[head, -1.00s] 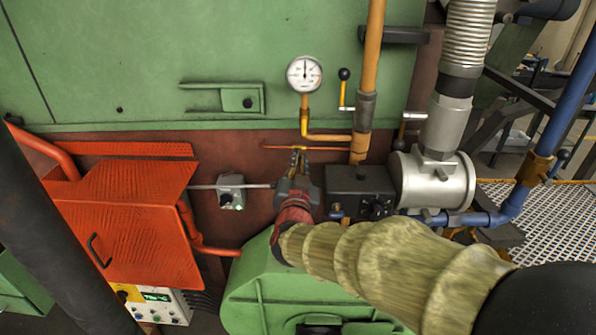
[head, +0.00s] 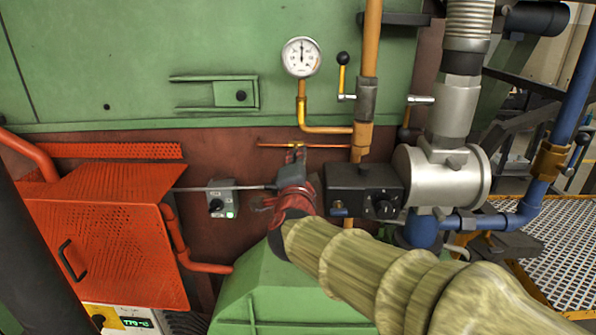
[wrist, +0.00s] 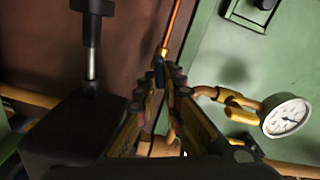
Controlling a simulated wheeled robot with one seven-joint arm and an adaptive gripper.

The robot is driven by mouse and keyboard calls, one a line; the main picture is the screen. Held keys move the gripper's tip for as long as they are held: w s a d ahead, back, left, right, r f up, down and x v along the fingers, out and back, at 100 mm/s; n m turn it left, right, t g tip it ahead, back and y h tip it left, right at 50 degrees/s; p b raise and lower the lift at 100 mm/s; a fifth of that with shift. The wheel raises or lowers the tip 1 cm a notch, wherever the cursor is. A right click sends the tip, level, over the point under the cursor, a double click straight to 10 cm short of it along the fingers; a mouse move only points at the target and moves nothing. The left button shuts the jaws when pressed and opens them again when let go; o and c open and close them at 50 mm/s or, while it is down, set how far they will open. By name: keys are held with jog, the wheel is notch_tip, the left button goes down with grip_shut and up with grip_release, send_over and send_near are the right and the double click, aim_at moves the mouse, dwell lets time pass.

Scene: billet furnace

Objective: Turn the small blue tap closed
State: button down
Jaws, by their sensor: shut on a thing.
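The small blue tap (wrist: 159,72) shows as a small blue piece between my fingertips in the wrist view, on the thin orange pipe (wrist: 172,28). My gripper (wrist: 160,80) is shut on it. In the head view my gripper (head: 295,154) reaches up to the same thin pipe (head: 280,145), below the gauge. There the fingers and the red and dark gripper body hide most of the tap, so its handle angle cannot be told.
A round gauge (head: 301,57) stands just above on a yellow pipe (head: 327,130). Right of my gripper are a black box with knobs (head: 362,186) and a silver cylinder (head: 445,177). A thin grey rod (head: 222,188) crosses left of my gripper, near a switch box (head: 231,198).

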jog(key=shift+f+m+b, duration=0.15)
jog(key=shift+m+b, duration=0.7)
jog(key=shift+m, duration=0.1)
jog(key=shift+f+m+b, duration=0.1)
jog(key=shift+m+b, duration=0.7)
jog(key=shift+m, duration=0.15)
jog(key=c, duration=2)
grip_release()
jog(key=shift+o, duration=0.4)
jog(key=s, duration=1.2)
jog(key=shift+a, duration=0.2)
jog(key=shift+a, duration=0.1)
